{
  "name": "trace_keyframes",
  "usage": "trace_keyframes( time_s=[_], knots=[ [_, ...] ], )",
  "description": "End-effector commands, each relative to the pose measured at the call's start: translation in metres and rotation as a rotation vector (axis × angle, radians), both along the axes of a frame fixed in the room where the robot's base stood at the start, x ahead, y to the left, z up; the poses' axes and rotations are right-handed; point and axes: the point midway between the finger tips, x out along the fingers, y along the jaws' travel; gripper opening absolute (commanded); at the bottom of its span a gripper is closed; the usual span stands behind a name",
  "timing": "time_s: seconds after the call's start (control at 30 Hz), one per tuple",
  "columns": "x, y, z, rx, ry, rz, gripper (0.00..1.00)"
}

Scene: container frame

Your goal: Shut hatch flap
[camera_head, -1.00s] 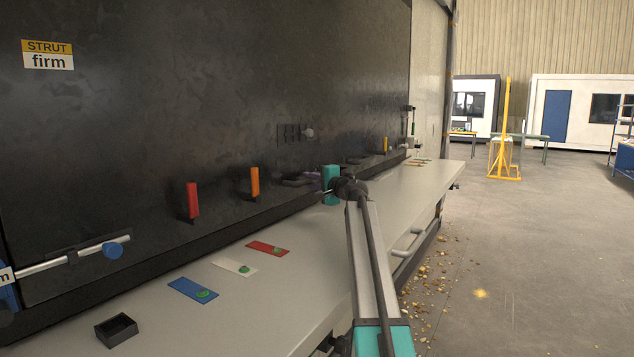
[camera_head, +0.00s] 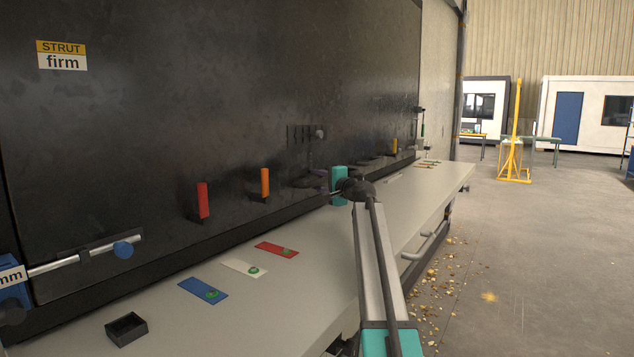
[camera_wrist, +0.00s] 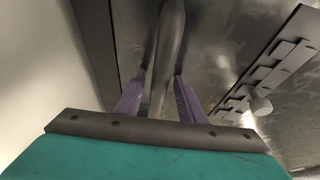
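A large dark panel (camera_head: 200,110), which looks like the hatch flap, fills the left and middle of the head view. It carries a "STRUT firm" label (camera_head: 61,55). I cannot tell how far it stands open. My gripper (camera_wrist: 162,78), teal with purple fingers, is close to the panel's lower middle. In the wrist view the fingers are apart, on either side of a dark grey bar (camera_wrist: 169,35); whether they touch it is unclear.
A pale ledge (camera_head: 300,285) runs below the panel, with blue (camera_head: 203,290), white (camera_head: 244,267) and red (camera_head: 277,249) plates and a small black box (camera_head: 127,328). Red (camera_head: 202,200) and orange (camera_head: 265,182) handles stick out.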

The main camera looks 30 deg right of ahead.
Motion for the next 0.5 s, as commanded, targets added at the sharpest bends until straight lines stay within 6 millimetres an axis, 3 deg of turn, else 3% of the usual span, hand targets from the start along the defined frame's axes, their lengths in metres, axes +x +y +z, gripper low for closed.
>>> trace_keyframes(
  time_s=[0.27, 0.5],
  knots=[
    [-0.011, 0.001, -0.001, -0.001, 0.002, 0.003, 0.36],
    [-0.038, -0.002, -0.001, -0.001, 0.001, 0.0, 0.36]
  ],
)
